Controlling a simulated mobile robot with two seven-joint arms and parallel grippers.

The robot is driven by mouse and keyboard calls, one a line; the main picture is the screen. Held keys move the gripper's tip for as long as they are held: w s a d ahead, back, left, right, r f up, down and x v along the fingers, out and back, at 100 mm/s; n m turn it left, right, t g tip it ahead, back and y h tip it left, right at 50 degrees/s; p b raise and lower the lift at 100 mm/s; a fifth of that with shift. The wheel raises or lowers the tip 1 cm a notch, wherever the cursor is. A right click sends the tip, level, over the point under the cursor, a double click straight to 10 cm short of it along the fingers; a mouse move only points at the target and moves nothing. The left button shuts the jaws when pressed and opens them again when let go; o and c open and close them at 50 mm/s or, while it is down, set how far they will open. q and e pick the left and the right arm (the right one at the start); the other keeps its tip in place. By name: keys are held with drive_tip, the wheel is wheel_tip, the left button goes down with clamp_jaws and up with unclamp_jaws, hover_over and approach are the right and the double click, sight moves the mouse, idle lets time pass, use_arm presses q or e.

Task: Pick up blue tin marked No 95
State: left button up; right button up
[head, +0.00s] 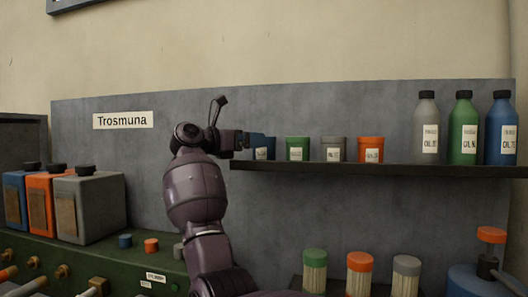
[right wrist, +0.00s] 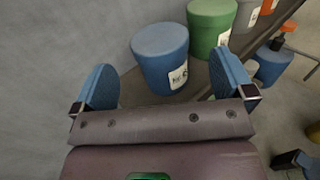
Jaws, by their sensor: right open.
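The blue tin (head: 263,149) stands at the left end of the dark wall shelf, partly hidden by my gripper in the head view. In the right wrist view the blue tin (right wrist: 160,62) is upright, with a white label starting "No"; its number is too small to read surely. My right gripper (head: 241,142) is at the shelf's left end, beside the tin. In the wrist view its two blue-padded fingers (right wrist: 163,72) are wide apart, with the tin ahead of and between them, apart from both.
A green tin (head: 297,148) stands just right of the blue one, then a grey tin (head: 334,149) and an orange tin (head: 370,149). Several bottles (head: 464,130) stand at the shelf's (head: 420,170) right end. The wall panel is close behind.

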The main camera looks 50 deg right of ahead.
drive_tip(key=shift+x, duration=2.9)
drive_tip(key=c, duration=1.1)
